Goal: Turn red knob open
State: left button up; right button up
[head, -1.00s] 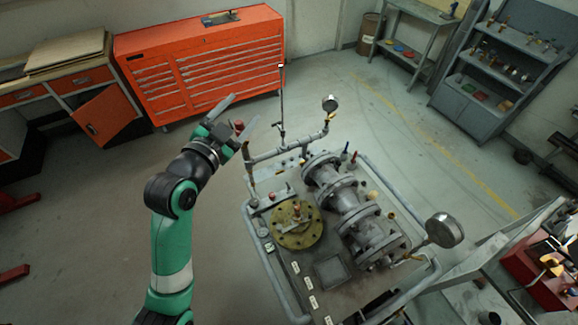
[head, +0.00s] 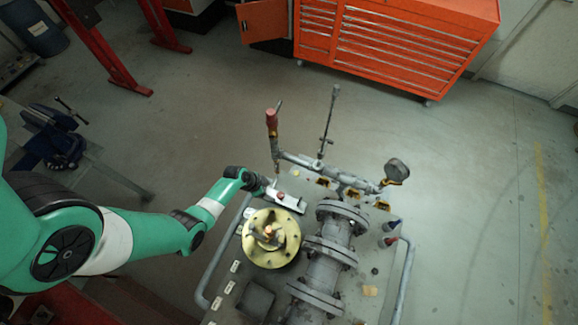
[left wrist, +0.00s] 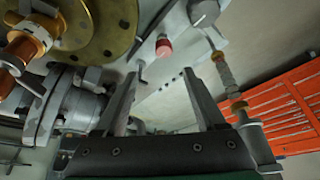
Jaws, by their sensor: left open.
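A small red knob (head: 281,196) sits on a grey bracket at the cart's back left corner, beside the brass flange (head: 272,260). It also shows in the left wrist view (left wrist: 164,47) as a short red cylinder. A taller red handle (head: 271,118) stands upright on the pipe end behind the bracket. My left gripper (head: 262,183) is at the bracket, close to the small knob. In the left wrist view its two fingers (left wrist: 158,78) are apart with nothing between them, and the small knob lies beyond their tips. My right gripper is out of view.
Grey flanged pipework (head: 332,245) and a pressure gauge (head: 396,170) stand on the cart to the right. A thin upright rod (head: 329,122) rises behind. An orange tool cabinet (head: 395,40) is at the back. Open floor lies left and right of the cart.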

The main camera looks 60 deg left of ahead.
aim_at(280, 195)
pick_arm(q)
jog(key=b+x, duration=0.2)
jog(key=x, duration=0.2)
jog(key=b+x, duration=0.6)
jog(key=x, duration=0.1)
jog(key=shift+a+f, duration=0.3)
jog(key=shift+a, duration=0.1)
grip_shut()
